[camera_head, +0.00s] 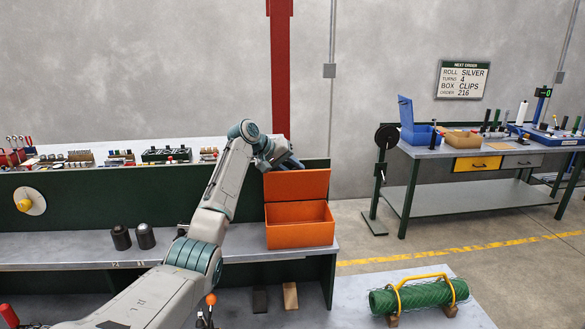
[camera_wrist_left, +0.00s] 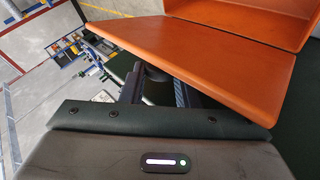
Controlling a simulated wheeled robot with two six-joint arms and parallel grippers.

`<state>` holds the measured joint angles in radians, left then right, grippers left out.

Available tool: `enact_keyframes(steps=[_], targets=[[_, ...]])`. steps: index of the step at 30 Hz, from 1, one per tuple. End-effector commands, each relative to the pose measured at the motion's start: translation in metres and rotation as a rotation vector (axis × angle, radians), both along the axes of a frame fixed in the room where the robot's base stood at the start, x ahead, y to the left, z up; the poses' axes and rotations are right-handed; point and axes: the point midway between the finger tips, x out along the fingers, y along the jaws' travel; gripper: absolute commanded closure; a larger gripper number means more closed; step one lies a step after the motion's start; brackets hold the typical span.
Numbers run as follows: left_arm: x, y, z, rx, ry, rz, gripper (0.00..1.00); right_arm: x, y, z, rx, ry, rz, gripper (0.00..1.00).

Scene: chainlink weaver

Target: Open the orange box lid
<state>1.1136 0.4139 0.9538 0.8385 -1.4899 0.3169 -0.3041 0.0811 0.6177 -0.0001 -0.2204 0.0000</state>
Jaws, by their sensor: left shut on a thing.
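The orange box (camera_head: 300,232) stands at the right end of the grey bench shelf. Its lid (camera_head: 297,185) is raised upright at the back, and the open inside of the box shows. My left gripper (camera_head: 287,163) is at the lid's top edge and shut on the lid. In the left wrist view the lid (camera_wrist_left: 205,62) spreads away from the gripper (camera_wrist_left: 160,88), and part of the box (camera_wrist_left: 245,15) shows beyond it. The lid hides part of the fingers there. My right gripper is not in view.
Two dark cylinders (camera_head: 133,237) stand on the shelf left of the box. A green mesh roll (camera_head: 420,296) in a yellow handle lies on a low grey surface at front right. A second table (camera_head: 470,148) with a blue box (camera_head: 416,125) stands at the right.

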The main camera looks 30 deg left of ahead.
Motion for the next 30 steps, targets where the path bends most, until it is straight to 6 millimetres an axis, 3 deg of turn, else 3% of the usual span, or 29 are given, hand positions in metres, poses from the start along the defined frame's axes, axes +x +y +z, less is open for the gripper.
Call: enact_keyframes(steps=[4, 5, 7, 8, 20, 30], targets=[[0.0, -0.001, -0.003, -0.002, 0.006, -0.002, 1.0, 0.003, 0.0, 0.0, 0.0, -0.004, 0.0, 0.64], [0.0, -0.001, -0.003, -0.002, 0.006, -0.002, 0.66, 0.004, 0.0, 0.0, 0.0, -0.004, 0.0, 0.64], [0.0, -0.001, -0.003, -0.002, 0.006, -0.002, 0.52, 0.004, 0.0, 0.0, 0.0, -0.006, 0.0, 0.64], [0.0, -0.001, -0.003, -0.002, 0.006, -0.002, 0.5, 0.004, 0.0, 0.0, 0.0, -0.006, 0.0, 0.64], [-0.006, 0.005, 0.003, 0.001, 0.001, -0.001, 0.5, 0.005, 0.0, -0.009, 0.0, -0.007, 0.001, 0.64], [-0.047, 0.034, 0.045, 0.001, 0.0, 0.0, 0.5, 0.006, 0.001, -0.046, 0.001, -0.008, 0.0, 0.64]])
